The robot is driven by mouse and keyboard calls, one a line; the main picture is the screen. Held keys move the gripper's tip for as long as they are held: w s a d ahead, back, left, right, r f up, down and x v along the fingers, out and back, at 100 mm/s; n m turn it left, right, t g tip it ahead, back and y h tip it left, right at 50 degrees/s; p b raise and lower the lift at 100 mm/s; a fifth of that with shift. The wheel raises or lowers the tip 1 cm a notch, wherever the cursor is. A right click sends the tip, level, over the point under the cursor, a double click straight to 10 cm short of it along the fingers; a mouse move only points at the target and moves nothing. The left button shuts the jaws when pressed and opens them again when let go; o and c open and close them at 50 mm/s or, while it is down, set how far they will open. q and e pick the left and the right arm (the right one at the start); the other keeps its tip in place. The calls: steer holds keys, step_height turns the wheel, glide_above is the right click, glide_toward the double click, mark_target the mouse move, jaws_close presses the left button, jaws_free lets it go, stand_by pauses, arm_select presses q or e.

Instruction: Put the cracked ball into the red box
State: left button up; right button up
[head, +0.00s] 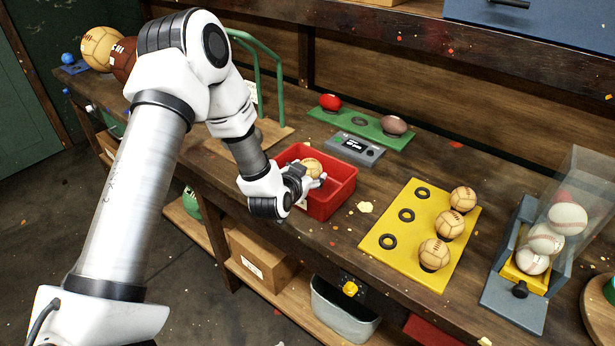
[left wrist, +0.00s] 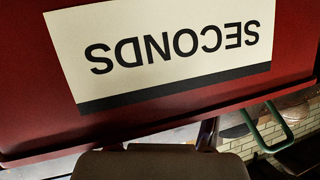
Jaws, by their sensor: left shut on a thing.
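The red box (head: 338,198) stands on the wooden workbench, near the middle of the head view. My left gripper (head: 311,178) reaches over the box's near left side and is shut on a tan stitched ball (head: 312,165). The ball shows over the box's opening; I cannot tell how far above the floor of the box it is. No crack can be made out on it at this size. In the left wrist view the red box wall (left wrist: 28,110) fills the top, with an upside-down "SECONDS" label (left wrist: 170,50). The ball is not clear there. My right gripper is out of view.
A yellow board (head: 390,262) with dark rings and several tan balls (head: 434,253) lies right of the box. Behind the box are a grey display unit (head: 355,150) and a green board (head: 340,123). A clear chute with white balls (head: 567,219) stands far right.

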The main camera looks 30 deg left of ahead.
arm_select(q)
steer(key=shift+s+f, duration=0.1)
steer(key=shift+f, duration=0.1)
steer(key=shift+f+b, duration=0.3)
steer(key=shift+b, duration=0.15)
steer(key=o, duration=1.2)
